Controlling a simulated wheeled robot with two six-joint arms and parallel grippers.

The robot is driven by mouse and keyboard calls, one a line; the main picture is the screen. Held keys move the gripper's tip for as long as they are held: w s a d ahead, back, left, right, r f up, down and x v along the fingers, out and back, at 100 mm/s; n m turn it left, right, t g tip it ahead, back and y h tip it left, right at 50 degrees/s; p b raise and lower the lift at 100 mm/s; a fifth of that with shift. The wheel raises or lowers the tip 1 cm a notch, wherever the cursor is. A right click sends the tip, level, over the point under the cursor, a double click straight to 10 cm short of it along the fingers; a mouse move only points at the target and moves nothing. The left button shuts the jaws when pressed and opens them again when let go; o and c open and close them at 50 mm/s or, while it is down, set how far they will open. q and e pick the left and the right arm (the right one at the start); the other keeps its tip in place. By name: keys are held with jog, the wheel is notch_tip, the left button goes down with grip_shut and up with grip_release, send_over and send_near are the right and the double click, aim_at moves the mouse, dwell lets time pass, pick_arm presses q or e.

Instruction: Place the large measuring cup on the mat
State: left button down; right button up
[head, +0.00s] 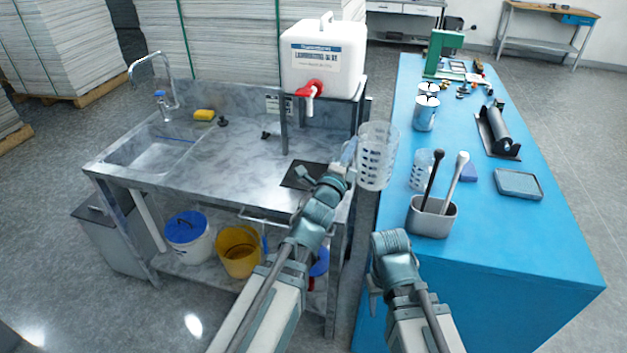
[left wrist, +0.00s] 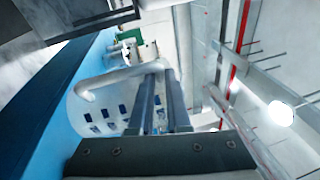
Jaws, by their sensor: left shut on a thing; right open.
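The large measuring cup (head: 378,160) is clear with dark markings. It is upright and appears to be in the air near the left edge of the blue table. My left gripper (head: 347,160) is shut on its handle, from the cup's left side. In the left wrist view the cup (left wrist: 95,112) and its handle (left wrist: 100,82) show beside the fingers (left wrist: 160,75). A flat dark mat (head: 296,177) lies on the sink counter, left of the cup and partly hidden by my left arm. My right gripper (head: 388,243) is open and empty, low near the blue table's left edge.
A white tank with a red tap (head: 323,60) stands on a raised stand behind the mat. The blue table (head: 510,240) holds a smaller measuring cup (head: 421,170), a grey holder with tools (head: 432,220), cans (head: 426,112) and a roller (head: 497,130). A gap separates counter and table.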

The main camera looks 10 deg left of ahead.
pick_arm(q)
jog(key=w+a+f+n+y+b, duration=0.2)
jog(key=w+a+f+y+b, duration=0.1)
jog(key=a+f+y, duration=0.1)
jog(key=shift+a+f+n+b, duration=0.3)
jog(key=shift+a+f+b, duration=0.1)
jog(key=shift+a, duration=0.3)
jog(key=w+a, duration=0.3)
jog(key=a, duration=0.4)
jog(key=w+a+f+b, duration=0.1)
jog(key=w+a, duration=0.2)
jog(key=a, duration=0.4)
jog(key=shift+w+a+f, duration=0.2)
jog(key=shift+w+f, duration=0.05)
jog(key=shift+w, duration=0.1)
jog(key=shift+f+b, duration=0.1)
jog(key=shift+b, duration=0.2)
notch_tip(320, 180, down, 3)
jog(key=b, duration=0.3)
jog(key=shift+f, duration=0.15)
jog(key=shift+f+b, duration=0.2)
jog(key=shift+b, duration=0.2)
jog(key=c, duration=0.9)
grip_release()
